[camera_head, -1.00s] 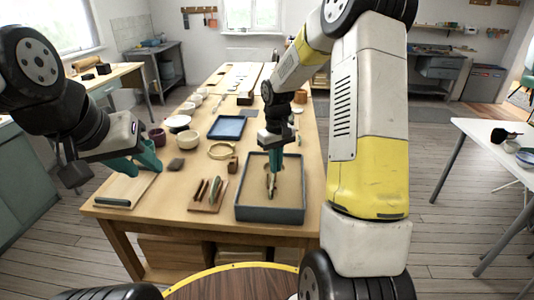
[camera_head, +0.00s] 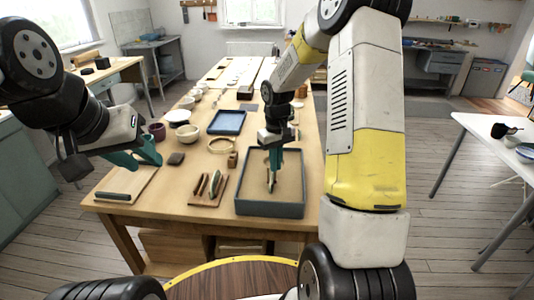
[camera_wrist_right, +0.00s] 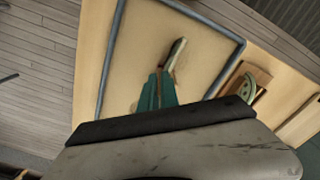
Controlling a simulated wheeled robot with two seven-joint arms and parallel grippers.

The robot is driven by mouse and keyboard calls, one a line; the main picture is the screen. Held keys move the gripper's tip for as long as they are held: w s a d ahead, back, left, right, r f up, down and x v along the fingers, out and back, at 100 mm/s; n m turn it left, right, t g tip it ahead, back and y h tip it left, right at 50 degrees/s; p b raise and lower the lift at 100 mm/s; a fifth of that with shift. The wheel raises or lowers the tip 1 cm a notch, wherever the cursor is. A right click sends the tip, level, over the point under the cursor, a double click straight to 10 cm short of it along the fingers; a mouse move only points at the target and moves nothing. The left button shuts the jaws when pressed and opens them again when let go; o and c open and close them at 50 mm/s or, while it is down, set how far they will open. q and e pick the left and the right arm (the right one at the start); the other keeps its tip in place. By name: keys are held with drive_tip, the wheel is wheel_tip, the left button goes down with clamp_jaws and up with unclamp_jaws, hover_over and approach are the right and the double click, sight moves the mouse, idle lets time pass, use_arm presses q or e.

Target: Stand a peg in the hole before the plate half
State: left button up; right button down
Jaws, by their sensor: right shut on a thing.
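My right gripper (camera_head: 271,186) points down into a grey-rimmed tray (camera_head: 269,211) with a sand-coloured floor. My left gripper (camera_head: 140,158) is open and empty above the table's left edge.
A wooden board with a dark bar (camera_head: 114,196) lies at the table's near left. A yellowish ring (camera_head: 221,145), a small wooden block (camera_head: 232,159), a dark block (camera_head: 176,158), a blue tray (camera_head: 227,122) and bowls lie behind. Bare tabletop surrounds the rack.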

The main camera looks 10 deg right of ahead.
drive_tip(key=shift+f, duration=0.8)
idle(1.9)
drive_tip(key=c, duration=1.5)
unclamp_jaws()
drive_tip(key=shift+s, duration=0.1)
drive_tip(key=shift+o, duration=0.3)
drive_tip(key=o, duration=0.3)
drive_tip(key=shift+r, duration=0.1)
drive_tip(key=shift+r, duration=2.95)
